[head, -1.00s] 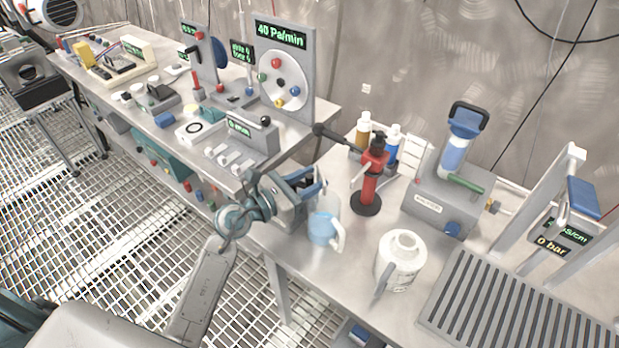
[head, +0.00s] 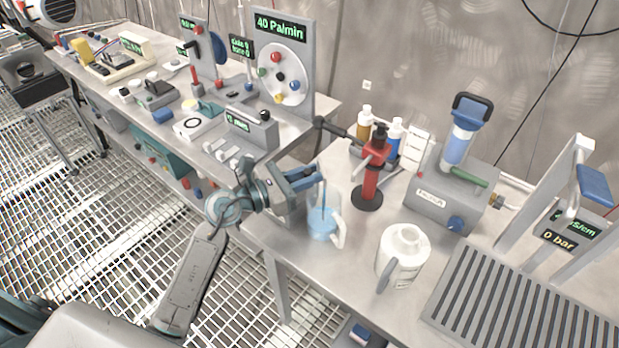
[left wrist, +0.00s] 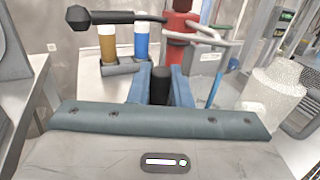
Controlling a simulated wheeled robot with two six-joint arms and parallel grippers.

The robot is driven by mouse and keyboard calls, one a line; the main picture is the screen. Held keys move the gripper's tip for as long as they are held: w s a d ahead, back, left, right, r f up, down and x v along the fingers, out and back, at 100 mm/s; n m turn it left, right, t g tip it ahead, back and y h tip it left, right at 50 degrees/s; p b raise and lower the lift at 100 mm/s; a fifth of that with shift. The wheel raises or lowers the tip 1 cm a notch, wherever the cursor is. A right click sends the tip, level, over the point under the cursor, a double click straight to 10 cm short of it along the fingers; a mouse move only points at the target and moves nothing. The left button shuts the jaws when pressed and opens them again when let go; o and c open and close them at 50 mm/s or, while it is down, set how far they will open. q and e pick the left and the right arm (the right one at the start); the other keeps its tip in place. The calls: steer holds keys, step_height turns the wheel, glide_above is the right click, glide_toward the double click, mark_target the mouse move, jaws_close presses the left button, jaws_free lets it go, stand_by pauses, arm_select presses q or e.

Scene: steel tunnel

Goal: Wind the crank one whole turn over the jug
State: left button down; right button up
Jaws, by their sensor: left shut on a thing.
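My left gripper (head: 316,174) is shut on a black upright grip (left wrist: 160,86), which shows between its blue fingers in the left wrist view. How this grip joins the rest of the crank is hidden. The red pump (head: 370,182) stands just right of the gripper, with a black arm (head: 340,131) reaching left from it and a pale bent rod on its near side. The clear jug (head: 322,226) with pale blue contents stands upright below my fingertips. A thin blue line (left wrist: 214,82) runs down toward it. My right gripper is out of view.
A white canister (head: 402,256) stands right of the jug, near a slatted grate (head: 510,305). Bottles (head: 364,122) stand behind the pump. A grey unit with a blue cylinder (head: 440,200) is right of it. Gauges and panels crowd the left bench (head: 230,130).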

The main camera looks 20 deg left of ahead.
arm_select(q)
steer(key=c, duration=1.6)
jaws_free()
steer(key=shift+o, duration=1.1)
steer(key=shift+a, duration=0.1)
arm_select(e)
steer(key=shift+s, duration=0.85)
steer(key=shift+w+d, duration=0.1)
